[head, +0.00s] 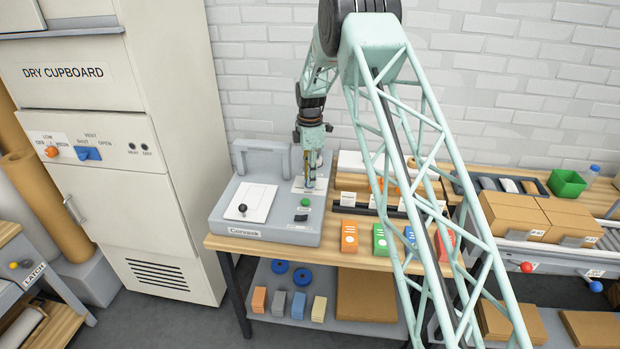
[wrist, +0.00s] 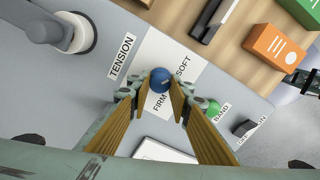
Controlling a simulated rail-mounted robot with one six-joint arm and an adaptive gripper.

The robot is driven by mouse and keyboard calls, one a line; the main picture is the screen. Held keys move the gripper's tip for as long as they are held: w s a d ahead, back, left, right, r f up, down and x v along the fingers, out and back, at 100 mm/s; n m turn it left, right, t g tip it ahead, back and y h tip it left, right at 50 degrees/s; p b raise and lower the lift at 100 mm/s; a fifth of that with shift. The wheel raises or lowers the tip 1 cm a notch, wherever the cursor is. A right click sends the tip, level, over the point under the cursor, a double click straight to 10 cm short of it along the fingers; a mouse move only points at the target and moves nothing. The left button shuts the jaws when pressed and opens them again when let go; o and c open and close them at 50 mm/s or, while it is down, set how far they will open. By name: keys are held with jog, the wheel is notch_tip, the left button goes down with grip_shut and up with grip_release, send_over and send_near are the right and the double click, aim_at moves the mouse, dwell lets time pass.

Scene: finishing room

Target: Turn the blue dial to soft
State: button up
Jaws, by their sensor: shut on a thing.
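The blue dial (wrist: 161,79) sits on a white plate (wrist: 187,55) on the grey machine's top. The plate reads FIRM near the dial's lower side and SOFT to its upper right; a TENSION label (wrist: 122,57) is at the left. My gripper (wrist: 161,90) is shut on the dial, with one yellow finger on each side. I cannot tell which word the dial points to. In the head view my gripper (head: 310,184) reaches down onto the back right of the machine (head: 262,238), and it hides the dial.
A green button (wrist: 213,107) and a dark switch (wrist: 243,128) are close to the right of my gripper. A grey handle (head: 262,147) rises at the machine's back. Coloured boxes (head: 349,236) stand to the right.

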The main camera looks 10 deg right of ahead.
dwell(0.5)
jog(key=o, duration=0.8)
jog(key=shift+o, duration=0.2)
jog(key=shift+r, duration=0.15)
notch_tip(320, 180, up, 12)
dwell(0.5)
